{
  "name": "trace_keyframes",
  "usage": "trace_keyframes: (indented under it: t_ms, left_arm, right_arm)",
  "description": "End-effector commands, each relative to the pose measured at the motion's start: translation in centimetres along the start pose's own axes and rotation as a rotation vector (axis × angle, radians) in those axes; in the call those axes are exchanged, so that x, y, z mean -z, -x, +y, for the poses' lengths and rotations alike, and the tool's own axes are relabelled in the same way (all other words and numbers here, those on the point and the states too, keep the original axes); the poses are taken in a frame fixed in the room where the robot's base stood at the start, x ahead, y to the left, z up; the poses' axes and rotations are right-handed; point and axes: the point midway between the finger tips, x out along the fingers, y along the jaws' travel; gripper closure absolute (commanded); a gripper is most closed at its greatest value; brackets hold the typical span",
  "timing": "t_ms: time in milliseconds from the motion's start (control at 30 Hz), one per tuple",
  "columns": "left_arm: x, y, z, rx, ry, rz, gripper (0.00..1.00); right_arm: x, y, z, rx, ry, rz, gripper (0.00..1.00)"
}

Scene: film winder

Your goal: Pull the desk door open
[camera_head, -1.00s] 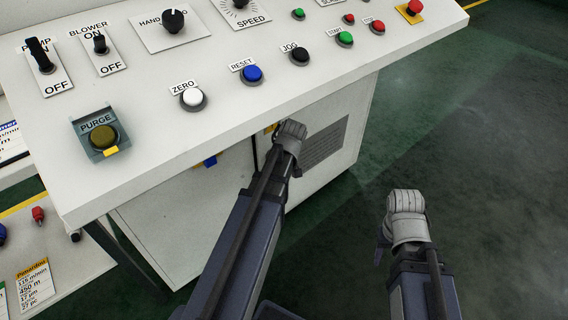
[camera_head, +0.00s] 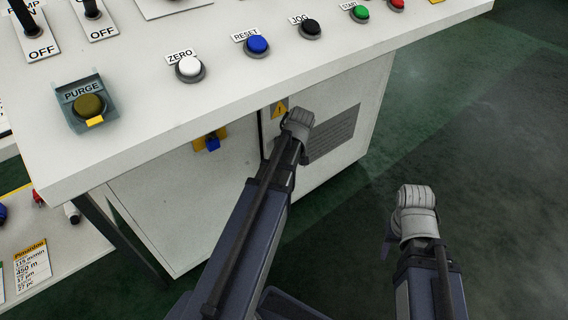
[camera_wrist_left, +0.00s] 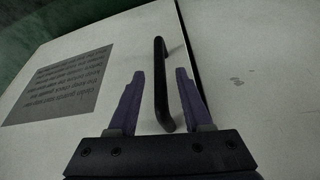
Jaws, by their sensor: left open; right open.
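The desk door (camera_head: 340,100) is the white panel under the control desk's overhang, with a grey text label; it looks flush with the panel beside it. In the left wrist view the door (camera_wrist_left: 130,35) has a black bar handle (camera_wrist_left: 160,80) near the seam. My left gripper (camera_wrist_left: 160,73) is open there, one finger on each side of the handle, with visible gaps. In the head view the left wrist hides the handle and those fingers. My right gripper (camera_head: 412,215) is held apart over the floor at the right; its fingers are mostly hidden.
The white desk top (camera_head: 130,130) with several buttons overhangs the door. A blue and yellow lock (camera_head: 211,142) sits on the left cabinet panel (camera_head: 170,205). The green floor (camera_head: 480,130) at the right is clear.

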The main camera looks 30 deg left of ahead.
Motion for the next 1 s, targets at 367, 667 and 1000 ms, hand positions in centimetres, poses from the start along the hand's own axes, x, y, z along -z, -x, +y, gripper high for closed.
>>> trace_keyframes:
  t_ms: [367,667,1000]
  left_arm:
    - [0.0,-3.4,0.0,-0.001,-0.001,0.000,0.50]
    - [0.0,-3.3,0.0,-0.001,-0.001,0.000,0.63]
    - [0.0,-3.3,0.0,0.000,-0.001,0.000,1.00]
  right_arm:
    - [0.2,-3.1,-0.4,0.004,0.006,0.002,0.50]
    - [0.2,-3.0,-0.4,0.004,0.006,0.002,0.50]
    - [0.2,-3.0,-0.4,0.004,0.006,0.002,0.50]
